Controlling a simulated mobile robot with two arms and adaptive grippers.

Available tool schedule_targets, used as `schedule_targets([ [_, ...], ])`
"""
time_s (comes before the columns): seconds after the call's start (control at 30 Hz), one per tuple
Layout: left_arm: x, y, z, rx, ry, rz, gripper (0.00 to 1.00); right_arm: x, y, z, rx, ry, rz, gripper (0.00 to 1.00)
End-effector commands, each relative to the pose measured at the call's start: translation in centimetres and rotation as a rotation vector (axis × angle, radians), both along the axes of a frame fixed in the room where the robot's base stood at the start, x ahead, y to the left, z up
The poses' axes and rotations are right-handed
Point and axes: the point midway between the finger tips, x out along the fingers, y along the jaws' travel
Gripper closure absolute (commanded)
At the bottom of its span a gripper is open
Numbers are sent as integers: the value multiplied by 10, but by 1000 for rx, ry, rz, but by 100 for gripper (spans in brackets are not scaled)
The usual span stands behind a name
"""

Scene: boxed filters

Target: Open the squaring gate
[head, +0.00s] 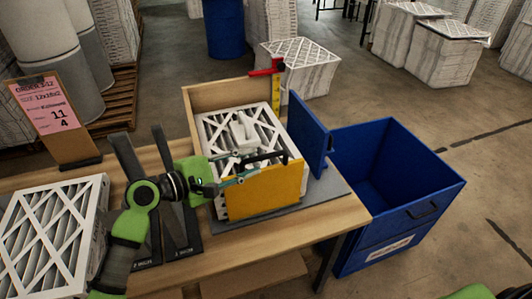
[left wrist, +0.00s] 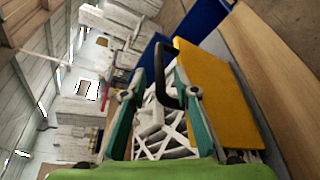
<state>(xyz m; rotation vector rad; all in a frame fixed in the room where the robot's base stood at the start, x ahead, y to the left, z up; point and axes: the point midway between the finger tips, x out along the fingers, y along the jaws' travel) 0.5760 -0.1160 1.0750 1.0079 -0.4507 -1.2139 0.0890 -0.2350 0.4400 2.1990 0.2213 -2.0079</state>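The squaring gate appears to be the yellow panel (head: 264,191) on the near side of the box fixture, with a black handle (head: 262,158) at its top. It stands upright against a stack of white-framed filters (head: 232,130). My left gripper (head: 240,170) is at the handle's left end. In the left wrist view the fingers (left wrist: 160,98) are spread apart, with the black handle (left wrist: 162,72) between and just beyond their tips. The yellow panel (left wrist: 208,95) lies to the right there. Contact with the handle cannot be told. My right gripper is not in view.
A blue panel (head: 308,134) stands at the fixture's right side, beside a large open blue bin (head: 430,206). A loose filter (head: 50,235) lies at the bench's left. A pink order sign (head: 48,107) stands behind it. A red-tipped yellow ruler (head: 276,92) stands at the back.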

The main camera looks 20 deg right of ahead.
Motion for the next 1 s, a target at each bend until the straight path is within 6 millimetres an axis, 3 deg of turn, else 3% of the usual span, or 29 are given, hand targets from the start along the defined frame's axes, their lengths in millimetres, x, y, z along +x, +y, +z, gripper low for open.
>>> schedule_targets([
  [0.1, 8, -23, -3, 0, 1, -1, 72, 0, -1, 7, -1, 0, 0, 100],
  [0.3, 17, -47, -10, 0, 0, 0, 72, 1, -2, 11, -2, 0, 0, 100],
  [0.73, 20, -56, -13, 2, -1, 0, 72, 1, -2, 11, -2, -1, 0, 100],
  [0.83, 20, -56, -13, 2, -1, 0, 98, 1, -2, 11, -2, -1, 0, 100],
  [1.0, 20, -55, -13, 2, -1, 0, 100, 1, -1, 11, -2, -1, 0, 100],
])
